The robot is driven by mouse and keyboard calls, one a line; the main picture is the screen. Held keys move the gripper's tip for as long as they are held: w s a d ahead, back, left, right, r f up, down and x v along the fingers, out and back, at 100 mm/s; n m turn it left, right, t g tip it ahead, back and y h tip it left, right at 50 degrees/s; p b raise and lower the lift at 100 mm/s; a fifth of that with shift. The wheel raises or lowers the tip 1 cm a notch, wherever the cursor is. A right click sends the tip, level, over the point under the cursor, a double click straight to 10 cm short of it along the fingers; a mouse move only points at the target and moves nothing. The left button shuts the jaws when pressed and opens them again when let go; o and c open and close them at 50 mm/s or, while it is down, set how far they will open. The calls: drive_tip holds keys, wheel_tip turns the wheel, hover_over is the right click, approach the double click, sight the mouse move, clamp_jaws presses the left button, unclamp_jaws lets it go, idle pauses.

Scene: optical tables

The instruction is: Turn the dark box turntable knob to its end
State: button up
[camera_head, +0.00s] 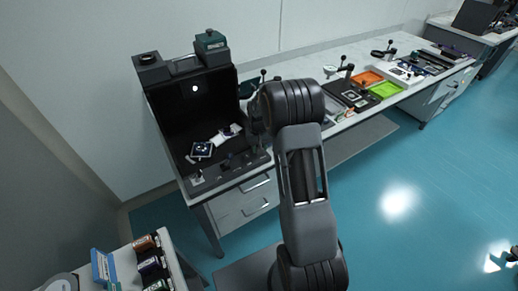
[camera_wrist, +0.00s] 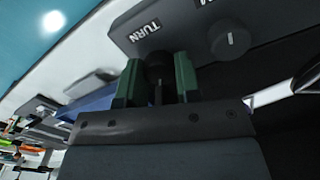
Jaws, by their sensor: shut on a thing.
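The dark box (camera_head: 190,112) stands on the left end of the bench in the head view, its black interior open to the front. In the wrist view its front panel (camera_wrist: 184,30) fills the top and carries a white TURN label (camera_wrist: 146,29). The dark turntable knob (camera_wrist: 158,65) sits beside that label. My gripper (camera_wrist: 157,78) has its two green fingers on either side of this knob, shut on it. The fingers hide part of the knob, so its turn angle cannot be read. In the head view my arm hides the gripper.
A second round knob (camera_wrist: 231,41) with a pale mark sits close to the right of my fingers. A small dark-topped stage (camera_head: 202,150) is inside the box. An orange tray (camera_head: 367,79) and a green tray (camera_head: 387,90) lie farther along the bench.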

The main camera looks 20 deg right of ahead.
drive_tip(key=m+b, duration=0.1)
drive_tip(key=m, duration=0.3)
drive_tip(key=shift+m, duration=0.3)
drive_tip(key=shift+m+b, duration=0.45)
drive_tip(key=shift+m, duration=1.65)
drive_tip(key=o, duration=0.9)
wheel_tip(320, 180, up, 14)
drive_tip(key=shift+f, duration=0.1)
